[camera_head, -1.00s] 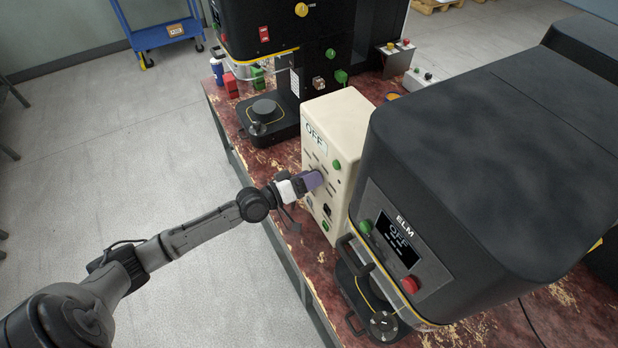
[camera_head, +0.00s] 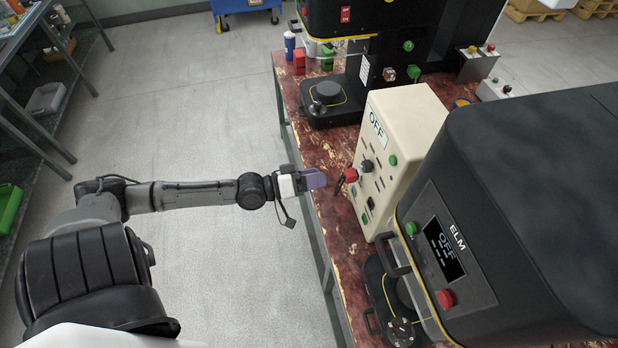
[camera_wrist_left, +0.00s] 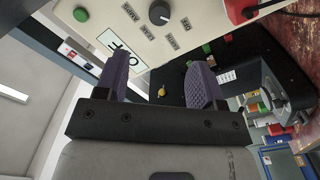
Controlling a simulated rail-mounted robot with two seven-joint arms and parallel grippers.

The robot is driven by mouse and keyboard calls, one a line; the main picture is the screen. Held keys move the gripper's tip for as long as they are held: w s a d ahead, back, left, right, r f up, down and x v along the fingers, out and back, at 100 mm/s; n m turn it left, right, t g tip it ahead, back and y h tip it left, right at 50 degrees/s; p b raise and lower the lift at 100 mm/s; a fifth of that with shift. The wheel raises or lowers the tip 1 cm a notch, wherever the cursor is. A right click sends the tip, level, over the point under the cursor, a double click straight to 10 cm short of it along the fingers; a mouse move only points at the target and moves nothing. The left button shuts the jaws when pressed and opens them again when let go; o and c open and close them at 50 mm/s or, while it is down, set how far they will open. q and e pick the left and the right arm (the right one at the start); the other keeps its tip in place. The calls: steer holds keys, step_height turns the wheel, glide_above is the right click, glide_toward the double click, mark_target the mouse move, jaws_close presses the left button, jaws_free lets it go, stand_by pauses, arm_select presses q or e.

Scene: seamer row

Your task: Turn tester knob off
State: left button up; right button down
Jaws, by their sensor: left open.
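The tester (camera_head: 405,115) is a cream box on the bench, and its display (camera_head: 377,129) reads OFF. Its round dark knob (camera_head: 366,166) sits on the front panel; it also shows at the top of the left wrist view (camera_wrist_left: 159,13), with a light mark on it. My left gripper (camera_head: 322,178), with purple fingers, is to the left of the panel, apart from the knob. In the left wrist view the fingers (camera_wrist_left: 160,82) stand apart with nothing between them. My right gripper is not in view.
A red part (camera_head: 350,174) sticks out from the panel near the gripper. A black seamer (camera_head: 530,200), its screen reading OFF, stands close on the right, and another black machine (camera_head: 400,30) stands behind. The floor (camera_head: 200,130) left of the bench is clear.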

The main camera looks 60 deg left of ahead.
arm_select(q)
steer(key=shift+s+a, duration=0.2)
steer(key=shift+s, duration=0.5)
stand_by(0.3)
